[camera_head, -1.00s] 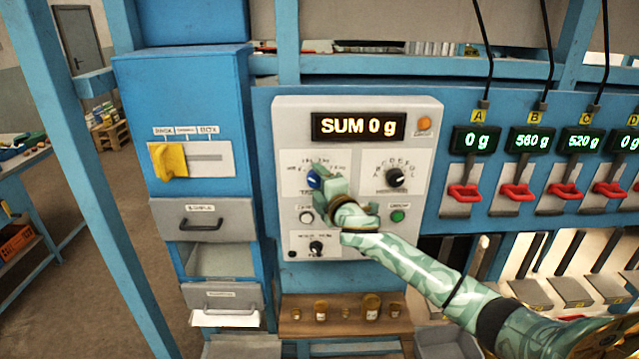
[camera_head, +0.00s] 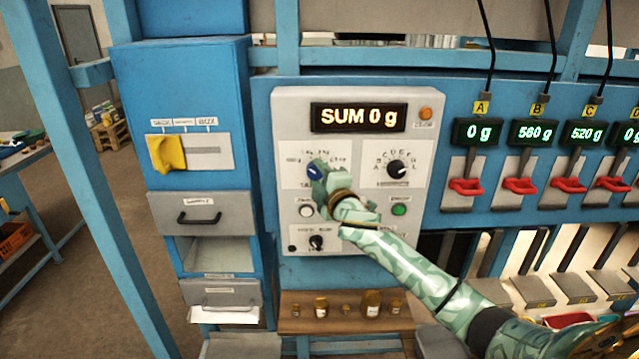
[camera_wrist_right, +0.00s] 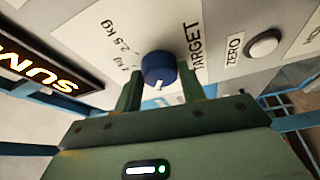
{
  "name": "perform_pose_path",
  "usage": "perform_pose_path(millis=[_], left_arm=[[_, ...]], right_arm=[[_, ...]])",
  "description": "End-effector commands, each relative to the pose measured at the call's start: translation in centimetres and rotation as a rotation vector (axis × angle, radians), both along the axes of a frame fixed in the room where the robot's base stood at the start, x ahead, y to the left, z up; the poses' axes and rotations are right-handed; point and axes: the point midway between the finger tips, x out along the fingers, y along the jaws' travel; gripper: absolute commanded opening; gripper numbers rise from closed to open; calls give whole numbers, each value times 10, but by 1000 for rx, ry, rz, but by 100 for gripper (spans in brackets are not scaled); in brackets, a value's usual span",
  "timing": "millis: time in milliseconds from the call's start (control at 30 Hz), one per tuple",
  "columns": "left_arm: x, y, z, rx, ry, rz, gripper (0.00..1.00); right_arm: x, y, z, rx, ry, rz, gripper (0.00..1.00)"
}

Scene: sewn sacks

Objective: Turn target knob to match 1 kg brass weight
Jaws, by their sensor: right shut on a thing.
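The blue target knob (camera_head: 315,171) sits on the grey control panel (camera_head: 283,110), beside printed scale marks. My right gripper (camera_head: 319,180) is shut on this knob. In the right wrist view the two fingers stand on either side of the knob (camera_wrist_right: 158,66); its white pointer faces toward the gripper, and "2.5 kg" and "TARGET" are printed nearby. Several brass weights stand on a wooden shelf (camera_head: 300,328) below the panel, one of them a larger brass weight (camera_head: 371,304); their labels are too small to read. My left gripper is out of view.
The display (camera_head: 358,117) reads SUM 0 g. A black selector knob (camera_head: 396,169), a white zero button (camera_head: 306,210), a green button (camera_head: 399,209) and a lower black knob (camera_head: 316,242) surround the gripper. Red levers (camera_head: 466,187) line the right.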

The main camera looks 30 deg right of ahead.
Motion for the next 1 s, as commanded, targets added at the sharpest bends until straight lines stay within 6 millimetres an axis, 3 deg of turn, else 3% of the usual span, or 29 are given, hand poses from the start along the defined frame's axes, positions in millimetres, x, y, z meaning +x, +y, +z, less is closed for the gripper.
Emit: perform_pose_path(millis=[100, 500, 1000], left_arm=[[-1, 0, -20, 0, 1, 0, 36], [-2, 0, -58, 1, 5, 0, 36], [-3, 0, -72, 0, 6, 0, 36]], right_arm=[[0, 1, -8, 83, -48, 0, 17], [1, 2, -9, 333, -200, 1, 17], [1, 2, -7, 452, -273, 0, 17]])
